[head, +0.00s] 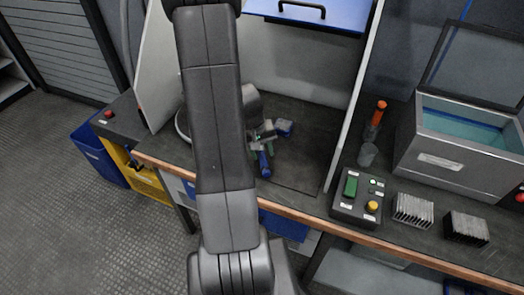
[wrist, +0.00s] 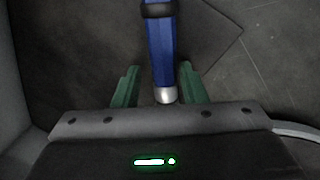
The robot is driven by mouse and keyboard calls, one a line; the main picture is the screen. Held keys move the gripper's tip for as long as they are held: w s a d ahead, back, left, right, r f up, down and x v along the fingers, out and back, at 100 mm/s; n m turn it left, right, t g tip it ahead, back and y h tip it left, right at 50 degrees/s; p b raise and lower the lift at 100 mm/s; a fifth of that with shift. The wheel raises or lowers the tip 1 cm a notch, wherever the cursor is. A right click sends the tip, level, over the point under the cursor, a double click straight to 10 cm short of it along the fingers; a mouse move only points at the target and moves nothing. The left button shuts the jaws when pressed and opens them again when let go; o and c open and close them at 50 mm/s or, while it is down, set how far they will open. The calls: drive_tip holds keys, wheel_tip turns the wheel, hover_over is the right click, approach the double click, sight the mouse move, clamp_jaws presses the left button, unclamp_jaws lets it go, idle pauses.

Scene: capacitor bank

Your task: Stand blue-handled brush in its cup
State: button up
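The blue-handled brush lies in the open-fronted booth, its blue handle (head: 264,164) pointing toward the front edge. In the wrist view the blue handle (wrist: 162,48) runs up the picture, with a black band at the top and a silver end cap. My gripper (head: 260,145) is above the bench there. Its green fingers (wrist: 159,85) are open, one on each side of the handle, with a visible gap on both sides. The brush's head is out of the wrist view. A grey cup (head: 368,154) stands upright right of the booth and looks empty.
An orange-handled brush (head: 377,112) stands behind the cup. A control box (head: 358,196) with green and yellow buttons is in front of it. A steel tank (head: 462,150) and finned blocks (head: 412,211) are farther right. The booth's side wall (head: 350,110) separates brush and cup. A small blue-grey block (head: 284,127) lies near my gripper.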

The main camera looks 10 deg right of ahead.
drive_tip(key=shift+a+f, duration=0.1)
drive_tip(key=p+v, duration=0.2)
drive_tip(key=v, duration=1)
drive_tip(key=b+x, duration=0.2)
drive_tip(key=x, duration=1)
drive_tip(key=shift+f, duration=0.35)
drive_tip(key=shift+p+v, duration=0.35)
drive_tip(key=shift+v, duration=1.4)
drive_tip(key=shift+d, duration=0.35)
